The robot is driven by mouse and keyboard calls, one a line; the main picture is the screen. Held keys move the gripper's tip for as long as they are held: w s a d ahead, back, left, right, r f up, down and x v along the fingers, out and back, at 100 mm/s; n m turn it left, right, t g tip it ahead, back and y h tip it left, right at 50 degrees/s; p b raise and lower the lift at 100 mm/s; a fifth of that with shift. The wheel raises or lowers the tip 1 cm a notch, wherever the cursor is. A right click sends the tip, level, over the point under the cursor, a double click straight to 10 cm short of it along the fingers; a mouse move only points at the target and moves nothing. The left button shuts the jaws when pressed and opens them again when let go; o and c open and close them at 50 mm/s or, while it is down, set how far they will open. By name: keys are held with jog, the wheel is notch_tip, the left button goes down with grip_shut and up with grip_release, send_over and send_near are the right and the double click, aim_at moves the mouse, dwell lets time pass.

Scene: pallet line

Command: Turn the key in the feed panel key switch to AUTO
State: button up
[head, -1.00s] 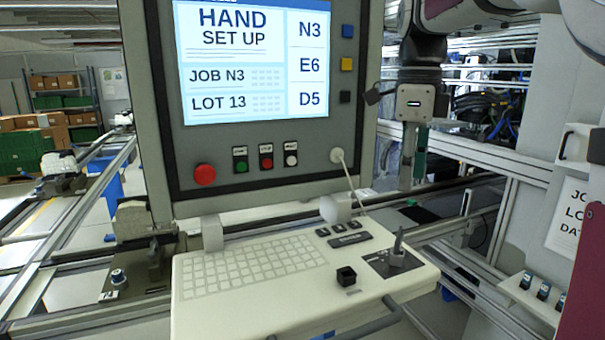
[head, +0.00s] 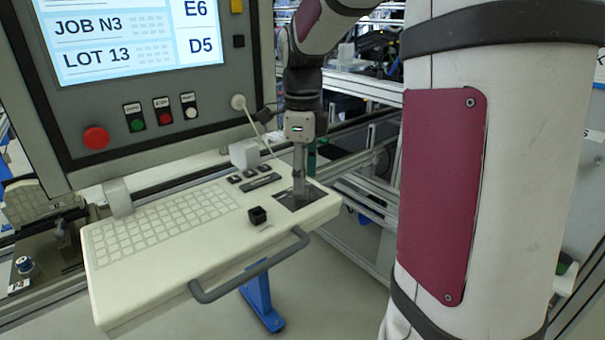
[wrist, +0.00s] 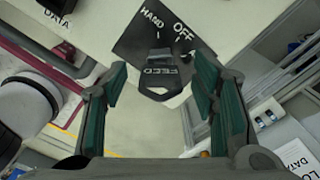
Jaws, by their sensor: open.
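The feed panel key switch is a dark plate (head: 318,197) at the right end of the cream console. In the wrist view the plate (wrist: 125,48) bears HAND at left, OFF in the middle and a partly hidden label starting with A at right. In the head view my gripper (head: 299,185) is low over the plate and hides the key.
The display panel (head: 140,130) stands behind, with a red button (head: 96,138). A white cable hangs near my gripper. Metal rails run behind and to the right.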

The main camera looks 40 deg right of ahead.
jog(key=shift+f, duration=0.25)
jog(key=c, duration=1.2)
jog(key=shift+c, duration=0.2)
jog(key=shift+w+m+b, duration=0.1)
jog(key=shift+m+b, duration=1.35)
jog(key=shift+m, duration=1.25)
jog(key=shift+m+b, duration=0.9)
jog(key=shift+m, duration=1.4)
